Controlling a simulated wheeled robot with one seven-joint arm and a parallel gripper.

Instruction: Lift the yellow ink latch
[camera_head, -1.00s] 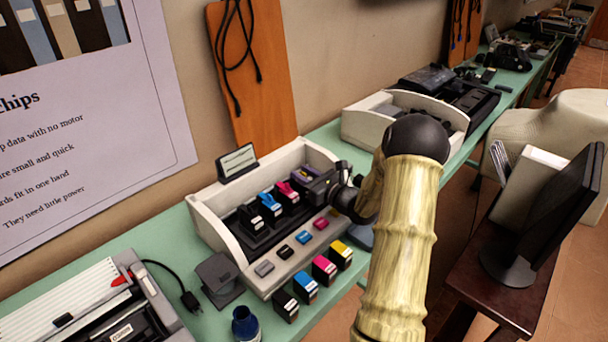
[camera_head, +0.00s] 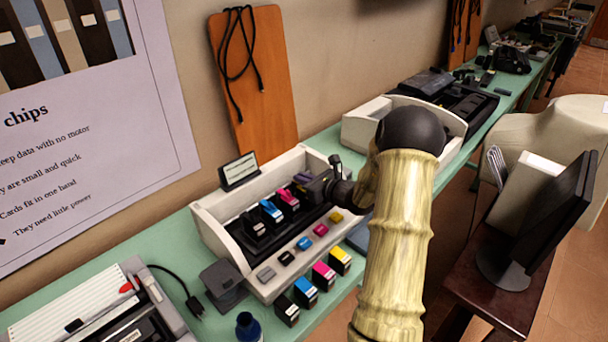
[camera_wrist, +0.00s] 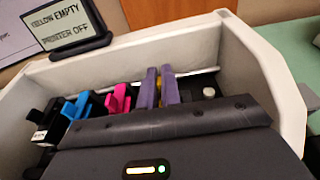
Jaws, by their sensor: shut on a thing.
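The yellow ink latch (camera_wrist: 159,82) shows as a small bit of yellow between the two purple fingers of my gripper (camera_wrist: 159,88) in the wrist view. My gripper is shut on it, and the fingers hide most of it. In the head view my gripper (camera_head: 303,178) reaches into the right end of the open white printer (camera_head: 222,240), and the latch is hidden there. The magenta latch (camera_wrist: 118,98), cyan latch (camera_wrist: 77,105) and black cartridge (camera_wrist: 44,130) stand in a row left of my fingers.
A small sign (camera_wrist: 67,25) reads "YELLOW EMPTY PRINTER OFF". Coloured buttons, including a yellow one (camera_head: 337,215), line the printer's front. Several loose cartridges (camera_head: 323,275) stand before it on the green table. The printer's right wall (camera_wrist: 250,70) is close to my gripper.

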